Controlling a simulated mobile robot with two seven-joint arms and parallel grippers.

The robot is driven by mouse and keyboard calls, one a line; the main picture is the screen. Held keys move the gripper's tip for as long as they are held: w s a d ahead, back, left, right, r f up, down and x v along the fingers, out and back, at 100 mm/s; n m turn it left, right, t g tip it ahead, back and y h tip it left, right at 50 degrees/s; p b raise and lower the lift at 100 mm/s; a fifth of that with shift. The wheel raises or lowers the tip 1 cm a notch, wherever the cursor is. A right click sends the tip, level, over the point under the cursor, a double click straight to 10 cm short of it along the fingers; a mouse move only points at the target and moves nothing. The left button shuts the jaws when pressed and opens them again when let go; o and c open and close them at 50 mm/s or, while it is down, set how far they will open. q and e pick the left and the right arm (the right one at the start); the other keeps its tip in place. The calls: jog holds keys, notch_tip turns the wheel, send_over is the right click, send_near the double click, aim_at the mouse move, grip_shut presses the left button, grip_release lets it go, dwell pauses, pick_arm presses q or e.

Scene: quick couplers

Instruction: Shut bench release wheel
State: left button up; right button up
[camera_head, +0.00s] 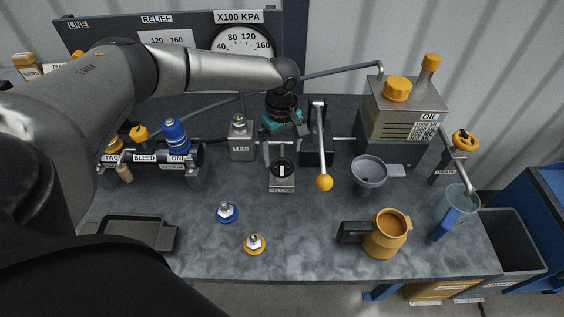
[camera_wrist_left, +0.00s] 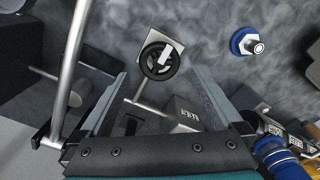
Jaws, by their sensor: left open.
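The release wheel (camera_head: 282,169) is a small black wheel with a white bar across it, on a grey block with a label on its front. In the head view the white bar stands roughly upright. In the left wrist view the wheel (camera_wrist_left: 158,61) lies ahead of the fingers, its white bar slanted. My left gripper (camera_head: 282,150) is open and just behind and above the wheel. In the left wrist view its fingers (camera_wrist_left: 158,78) are wide apart with the wheel lined up between and beyond them; neither finger visibly touches it. My right gripper is not in view.
A lever with an orange knob (camera_head: 324,183) stands close right of the wheel. A grey funnel (camera_head: 369,172), an orange jug (camera_head: 387,236) and an oil tank (camera_head: 402,110) are further right. A blue coupler (camera_head: 227,212) and an orange coupler (camera_head: 254,244) stand on the front bench.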

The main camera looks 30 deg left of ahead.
aim_at(282, 165)
pick_arm(q)
notch_tip(282, 165, down, 4)
jog(key=shift+r, duration=0.1)
jog(key=shift+f, duration=0.4)
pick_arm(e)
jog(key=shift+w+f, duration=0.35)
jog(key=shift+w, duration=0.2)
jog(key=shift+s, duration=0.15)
